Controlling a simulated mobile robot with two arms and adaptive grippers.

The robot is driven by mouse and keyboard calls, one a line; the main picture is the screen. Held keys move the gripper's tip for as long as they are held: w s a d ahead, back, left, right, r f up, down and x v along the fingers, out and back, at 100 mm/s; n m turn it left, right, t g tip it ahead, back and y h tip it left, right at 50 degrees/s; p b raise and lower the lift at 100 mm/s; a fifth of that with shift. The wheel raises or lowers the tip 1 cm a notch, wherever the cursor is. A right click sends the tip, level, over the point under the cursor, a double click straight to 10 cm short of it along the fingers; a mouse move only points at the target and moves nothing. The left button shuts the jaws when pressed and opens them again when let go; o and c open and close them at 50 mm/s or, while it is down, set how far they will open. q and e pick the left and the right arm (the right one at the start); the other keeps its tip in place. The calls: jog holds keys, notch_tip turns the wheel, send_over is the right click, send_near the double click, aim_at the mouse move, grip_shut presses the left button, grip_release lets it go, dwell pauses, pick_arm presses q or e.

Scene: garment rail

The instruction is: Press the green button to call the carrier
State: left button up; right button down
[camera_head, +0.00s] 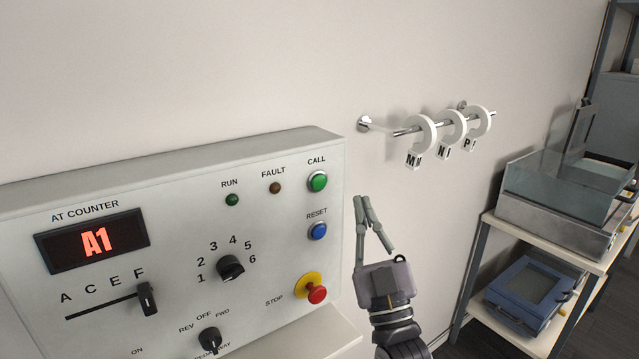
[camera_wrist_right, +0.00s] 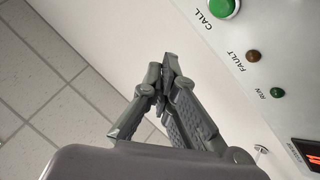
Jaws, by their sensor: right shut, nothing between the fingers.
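The green CALL button (camera_head: 317,181) is at the upper right of the grey control panel (camera_head: 180,190). It also shows at the top of the right wrist view (camera_wrist_right: 222,8). My right gripper (camera_head: 361,199) is shut and empty. Its fingertips point up, just right of the panel's right edge and a little below the height of the green button. In the right wrist view the fingertips (camera_wrist_right: 170,68) are together, apart from the button. My left gripper is not in view.
Below the green button are a blue RESET button (camera_head: 318,231) and a red STOP button (camera_head: 317,293) on a yellow base. A wall rail (camera_head: 400,131) with several white tags is at the upper right. A shelf (camera_head: 540,245) stands at the right.

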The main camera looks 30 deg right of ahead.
aim_at(319, 182)
jog(key=shift+w, duration=0.15)
jog(key=w, duration=0.8)
jog(key=shift+w+a+b, duration=0.3)
jog(key=shift+a, duration=0.05)
jog(key=shift+w, duration=0.1)
dwell(1.0)
jog(key=shift+w, duration=0.35)
